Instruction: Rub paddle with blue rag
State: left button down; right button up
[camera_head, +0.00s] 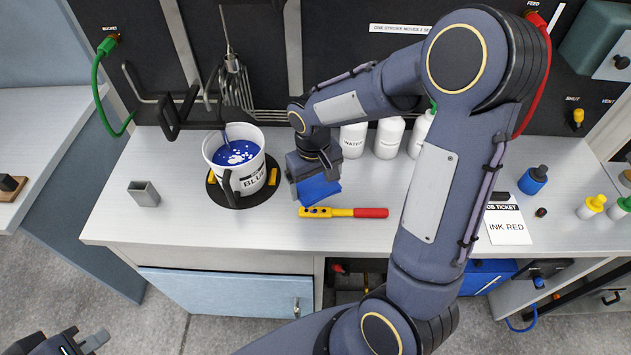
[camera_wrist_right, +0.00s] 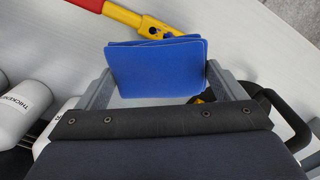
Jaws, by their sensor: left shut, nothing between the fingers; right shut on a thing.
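The paddle (camera_head: 343,212) lies flat on the counter, with a yellow shaft, a red handle to the right and blue spots on its left end. It also shows in the right wrist view (camera_wrist_right: 125,17), partly hidden behind the rag. The rag fills the space between the fingers in the right wrist view (camera_wrist_right: 157,67). I cannot tell whether the rag touches the paddle. My left gripper (camera_head: 88,345) is shut and empty at the lower left, away from the counter.
A bucket of blue ink (camera_head: 238,160) stands left of my right gripper, on a dark round base. A small grey metal cup (camera_head: 144,194) is further left. White bottles (camera_head: 388,138) stand behind my right arm. A job ticket (camera_head: 507,225) reads "INK RED". The counter's front left is clear.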

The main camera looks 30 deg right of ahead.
jog(key=shift+r+p, duration=1.15)
jog(key=shift+r, duration=0.4)
jog(key=shift+f, duration=0.1)
